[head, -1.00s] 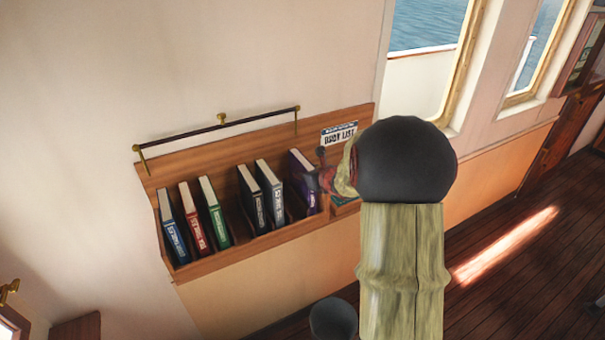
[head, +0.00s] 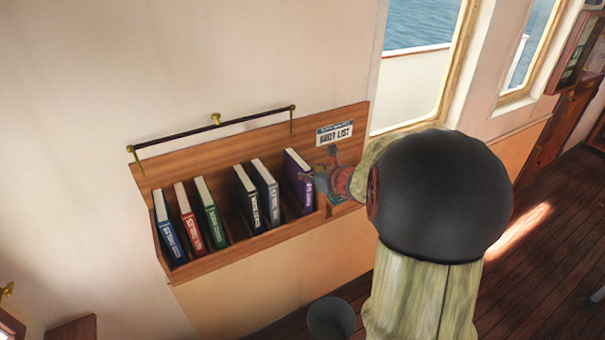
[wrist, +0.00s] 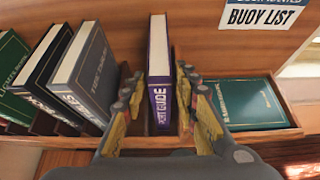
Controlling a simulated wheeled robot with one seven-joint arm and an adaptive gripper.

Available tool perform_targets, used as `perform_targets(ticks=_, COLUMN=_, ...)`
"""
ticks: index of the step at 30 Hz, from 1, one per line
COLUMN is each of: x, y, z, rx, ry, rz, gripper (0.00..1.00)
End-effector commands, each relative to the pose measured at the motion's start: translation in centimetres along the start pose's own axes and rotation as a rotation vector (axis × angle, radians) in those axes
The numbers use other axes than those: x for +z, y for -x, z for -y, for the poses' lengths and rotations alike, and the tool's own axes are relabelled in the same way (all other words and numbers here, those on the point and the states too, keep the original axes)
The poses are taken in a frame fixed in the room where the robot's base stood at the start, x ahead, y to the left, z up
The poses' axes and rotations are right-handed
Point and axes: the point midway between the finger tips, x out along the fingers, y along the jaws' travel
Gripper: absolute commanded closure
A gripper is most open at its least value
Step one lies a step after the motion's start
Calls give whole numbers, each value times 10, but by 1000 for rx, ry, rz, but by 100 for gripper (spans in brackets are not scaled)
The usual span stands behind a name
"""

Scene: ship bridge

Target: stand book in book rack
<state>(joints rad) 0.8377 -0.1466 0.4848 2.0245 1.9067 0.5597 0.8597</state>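A purple book (head: 297,183) stands upright near the right end of the wooden book rack (head: 240,248). It also shows in the wrist view (wrist: 158,55), its spine facing me and reading "Guide". My gripper (wrist: 160,80) is open, with one finger on each side of this book's spine. A small gap shows at the left finger; the right finger is very close to the book, and I cannot tell if it touches. In the head view my gripper (head: 325,172) is at the book's right, and my arm hides part of the rack's right end.
A grey book (wrist: 88,70), a black one (head: 247,200) and green, red and blue ones stand to the left. An empty slot lies left of the purple book. A teal book (wrist: 245,102) lies flat at right. A brass-ended rail (head: 215,128) runs above.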

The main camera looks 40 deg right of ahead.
Motion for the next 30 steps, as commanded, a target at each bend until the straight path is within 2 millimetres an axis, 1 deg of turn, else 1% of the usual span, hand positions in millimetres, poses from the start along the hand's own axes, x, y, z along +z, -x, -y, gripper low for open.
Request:
perform_targets(ticks=1, x=1, y=10, z=1, rx=-3, ry=1, rz=2, gripper=70)
perform_targets(ticks=3, x=1, y=19, z=1, rx=-2, ry=0, rz=2, gripper=70)
perform_targets(ticks=8, x=1, y=32, z=0, rx=1, ry=3, rz=1, gripper=70)
perform_targets(ticks=10, x=3, y=35, z=-6, rx=12, ry=25, rz=1, gripper=70)
perform_targets(ticks=11, x=4, y=36, z=-12, rx=22, ry=46, rz=0, gripper=70)
perform_targets(ticks=12, x=7, y=37, z=-23, rx=42, ry=88, rz=-2, gripper=70)
perform_targets(ticks=14, x=13, y=41, z=-47, rx=88, ry=189, rz=-2, gripper=70)
perform_targets(ticks=17, x=23, y=57, z=-114, rx=215, ry=478, rz=2, gripper=70)
perform_targets(ticks=18, x=24, y=68, z=-147, rx=280, ry=629, rz=8, gripper=70)
perform_targets(ticks=20, x=20, y=88, z=-192, rx=375, ry=864, rz=22, gripper=70)
perform_targets(ticks=21, x=16, y=103, z=-219, rx=436, ry=1022, rz=35, gripper=70)
perform_targets(ticks=23, x=5, y=127, z=-254, rx=524, ry=1256, rz=58, gripper=70)
perform_targets(ticks=24, x=-4, y=143, z=-273, rx=577, ry=1411, rz=76, gripper=70)
perform_targets(ticks=26, x=-19, y=169, z=-296, rx=655, ry=1644, rz=106, gripper=70)
perform_targets(ticks=27, x=-30, y=185, z=-307, rx=703, ry=1799, rz=127, gripper=70)
perform_targets(ticks=29, x=-45, y=210, z=-318, rx=766, ry=2031, rz=161, gripper=70)
perform_targets(ticks=30, x=-55, y=225, z=-322, rx=805, ry=2183, rz=184, gripper=70)
